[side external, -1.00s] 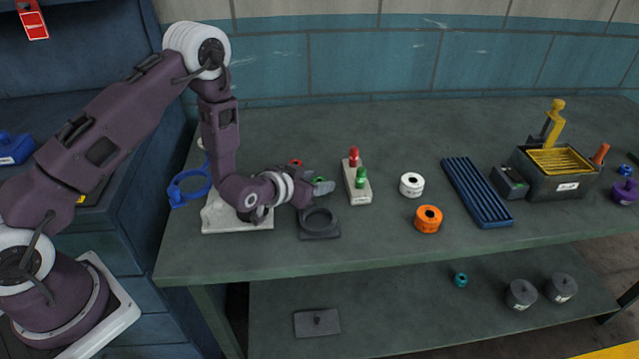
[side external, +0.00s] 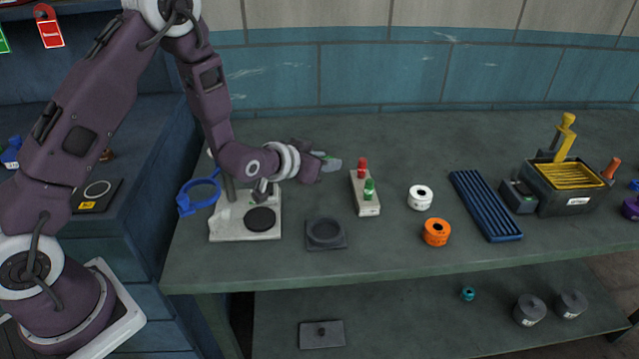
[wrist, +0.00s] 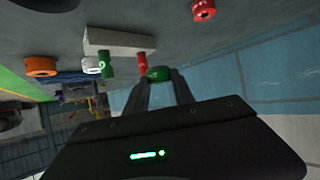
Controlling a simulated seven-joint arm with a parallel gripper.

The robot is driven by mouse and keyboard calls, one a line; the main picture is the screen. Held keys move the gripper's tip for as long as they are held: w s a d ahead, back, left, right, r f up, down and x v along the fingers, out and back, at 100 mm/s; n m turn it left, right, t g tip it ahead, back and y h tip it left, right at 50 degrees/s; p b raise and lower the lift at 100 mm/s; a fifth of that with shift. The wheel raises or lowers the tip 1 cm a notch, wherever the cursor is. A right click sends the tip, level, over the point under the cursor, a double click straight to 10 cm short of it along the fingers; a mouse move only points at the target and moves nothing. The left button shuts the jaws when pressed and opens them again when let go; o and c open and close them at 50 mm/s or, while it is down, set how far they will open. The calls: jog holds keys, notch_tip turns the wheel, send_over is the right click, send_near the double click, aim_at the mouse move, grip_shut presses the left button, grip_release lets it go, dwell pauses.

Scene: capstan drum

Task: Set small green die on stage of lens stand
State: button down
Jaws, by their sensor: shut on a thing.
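The small green die (wrist: 158,73) sits between the fingertips of my gripper (wrist: 160,80) in the wrist view. In the side view my gripper (side external: 332,163) is shut on it, raised above the bench, and only a bit of green shows. The lens stand has a pale base (side external: 226,224) with a round black stage (side external: 260,219) on top, bare and lower left of my gripper. Its blue ring (side external: 199,192) is at the left. My wrist partly covers the stand's post.
A dark square dish (side external: 326,233) lies right of the stand. A pale block (side external: 366,194) with red and green pegs stands right of my gripper. A white roll (side external: 420,197), an orange roll (side external: 437,232) and a blue ribbed tray (side external: 486,205) lie farther right. A red ring (wrist: 204,10) shows in the wrist view.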

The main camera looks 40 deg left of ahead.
jog(key=shift+w+r+n+y, duration=0.1)
jog(key=shift+r+n+y, duration=0.2)
jog(key=shift+r, duration=0.25)
jog(key=shift+r+n+y, duration=0.3)
jog(key=shift+n+y, duration=0.4)
jog(key=s+a+r+n+g+y, duration=0.1)
jog(key=s+a+n+g+y, duration=0.1)
jog(key=s+n+y, duration=0.35)
jog(key=n+g+y, duration=0.3)
jog(key=n+g, duration=0.2)
send_over(261, 222)
jog(key=shift+y, duration=0.25)
notch_tip(261, 222, down, 9)
jog(key=shift+r, duration=0.15)
jog(key=shift+f+n, duration=0.25)
jog(key=shift+f, duration=0.05)
jog(key=shift+f, duration=0.15)
jog(key=c, duration=1.1)
grip_release()
jog(key=shift+o, duration=0.2)
